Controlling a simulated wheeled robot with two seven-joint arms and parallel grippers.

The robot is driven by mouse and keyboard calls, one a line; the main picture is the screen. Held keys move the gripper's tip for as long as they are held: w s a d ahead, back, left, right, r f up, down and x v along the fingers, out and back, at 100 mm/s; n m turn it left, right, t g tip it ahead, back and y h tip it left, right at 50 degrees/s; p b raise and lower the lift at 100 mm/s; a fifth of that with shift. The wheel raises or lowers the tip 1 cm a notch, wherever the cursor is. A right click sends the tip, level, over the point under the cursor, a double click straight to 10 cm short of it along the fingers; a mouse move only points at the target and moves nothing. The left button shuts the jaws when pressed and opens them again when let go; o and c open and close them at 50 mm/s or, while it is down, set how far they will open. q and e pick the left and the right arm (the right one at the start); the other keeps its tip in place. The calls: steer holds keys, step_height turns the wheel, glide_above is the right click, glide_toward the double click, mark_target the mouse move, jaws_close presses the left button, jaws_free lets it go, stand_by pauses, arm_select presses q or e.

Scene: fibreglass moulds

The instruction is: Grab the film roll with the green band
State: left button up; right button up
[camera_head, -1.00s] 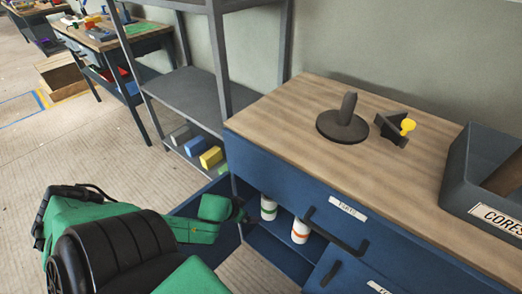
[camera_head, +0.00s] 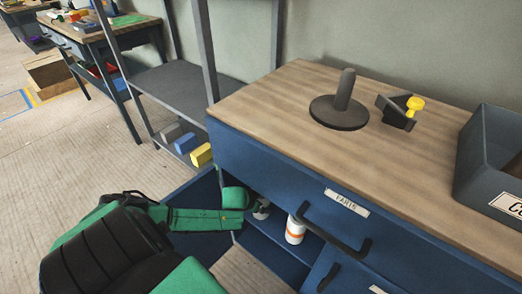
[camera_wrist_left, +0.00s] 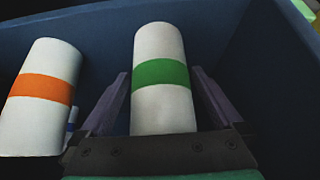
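The film roll with the green band (camera_wrist_left: 160,75) is a white cylinder standing in a blue cabinet compartment, in the left wrist view. My left gripper (camera_wrist_left: 161,90) has its two fingers apart, one on each side of this roll, with a gap visible beside it. In the head view the left gripper (camera_head: 257,207) reaches into the open compartment and largely hides the green-banded roll. A second white roll with an orange band (camera_wrist_left: 46,88) stands to the left of it; it also shows in the head view (camera_head: 295,231). My right gripper is not in view.
The blue workbench (camera_head: 270,165) has a drawer with a dark handle (camera_head: 335,232) above the compartment. On its top are a dark disc with a post (camera_head: 340,110), a clamp-like part with a yellow knob (camera_head: 398,112) and a grey bin (camera_head: 490,160). A shelf rack (camera_head: 180,85) stands left.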

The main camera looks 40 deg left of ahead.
arm_select(q)
steer(key=c, duration=1.5)
steer(key=shift+w, duration=0.1)
jaws_close()
